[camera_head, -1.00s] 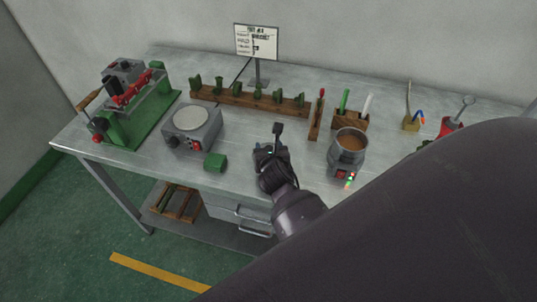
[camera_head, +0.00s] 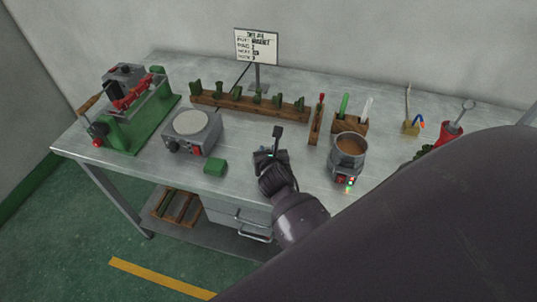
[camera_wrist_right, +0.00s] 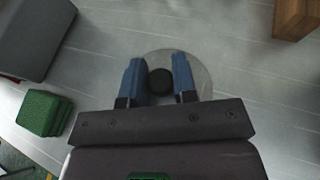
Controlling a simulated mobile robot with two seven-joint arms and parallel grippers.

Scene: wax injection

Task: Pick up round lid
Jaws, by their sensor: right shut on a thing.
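The round lid (camera_wrist_right: 203,72) is a thin grey disc with a dark round knob (camera_wrist_right: 159,83), seen in the right wrist view below my fingers. My right gripper (camera_wrist_right: 159,88) has its two blue fingers on either side of the knob and is shut on it. In the head view my right gripper (camera_head: 270,156) is low over the front middle of the table and hides the lid. I cannot tell whether the lid touches the tabletop. My left gripper is in neither view.
A wax pot (camera_head: 347,158) with brown wax stands to the right. A hot plate (camera_head: 191,130) and a green block (camera_head: 215,167) are to the left. A wooden rack (camera_head: 230,100) runs behind. A green-based press (camera_head: 130,125) stands far left. My dark arm covers the lower right.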

